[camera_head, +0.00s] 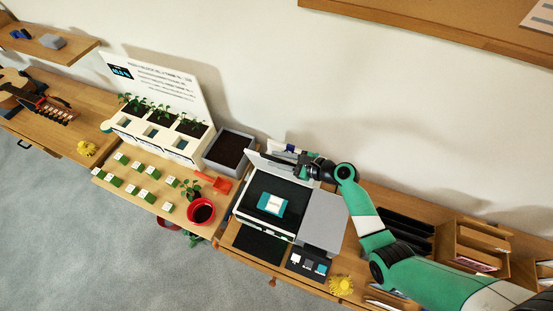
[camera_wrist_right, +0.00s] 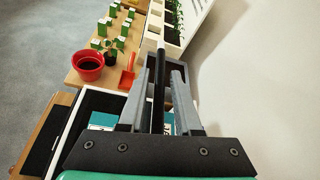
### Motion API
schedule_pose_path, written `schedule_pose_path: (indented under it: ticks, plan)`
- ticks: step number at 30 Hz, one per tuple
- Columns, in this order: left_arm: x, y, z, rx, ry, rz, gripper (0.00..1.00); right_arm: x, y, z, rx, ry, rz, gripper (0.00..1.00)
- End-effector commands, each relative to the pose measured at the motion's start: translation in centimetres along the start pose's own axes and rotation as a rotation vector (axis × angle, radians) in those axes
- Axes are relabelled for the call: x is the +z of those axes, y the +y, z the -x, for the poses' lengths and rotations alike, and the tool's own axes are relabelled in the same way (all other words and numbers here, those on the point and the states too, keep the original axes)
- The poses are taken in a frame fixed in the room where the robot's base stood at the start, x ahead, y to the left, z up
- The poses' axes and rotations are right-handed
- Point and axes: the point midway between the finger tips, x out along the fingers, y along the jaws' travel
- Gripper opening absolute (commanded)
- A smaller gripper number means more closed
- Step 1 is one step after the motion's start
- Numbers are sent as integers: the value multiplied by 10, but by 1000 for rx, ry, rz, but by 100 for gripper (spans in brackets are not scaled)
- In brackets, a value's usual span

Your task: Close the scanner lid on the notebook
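The scanner (camera_head: 246,215) stands on the wooden bench with its lid (camera_head: 258,162) raised at the back. The teal notebook (camera_head: 270,204) lies on the dark scanner bed; part of it shows behind my fingers in the right wrist view (camera_wrist_right: 103,119). My right gripper (camera_head: 292,157) is at the raised lid's upper edge. In the right wrist view its fingers (camera_wrist_right: 162,80) are apart, with a thin dark edge, apparently the lid's, between them. A gap shows beside that edge; contact is unclear. My left gripper is not in view.
A grey block (camera_head: 323,220) stands right of the scanner bed. A dark pad (camera_head: 260,245) lies in front. A grey planter (camera_head: 230,150), red scoop (camera_head: 221,184) and red pot (camera_head: 201,212) are left. Wooden racks (camera_head: 482,245) stand right, and the wall is close behind.

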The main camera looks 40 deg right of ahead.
Motion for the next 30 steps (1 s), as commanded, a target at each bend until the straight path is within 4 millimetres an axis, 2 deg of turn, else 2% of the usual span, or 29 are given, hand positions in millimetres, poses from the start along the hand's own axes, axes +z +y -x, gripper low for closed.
schedule_pose_path:
  ticks: [1,5,30]
  plan:
    - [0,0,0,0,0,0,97,0,0,0,0,0,0,22]
    - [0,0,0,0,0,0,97,0,0,0,0,0,0,0]
    - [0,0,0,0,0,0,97,0,0,0,0,0,0,0]
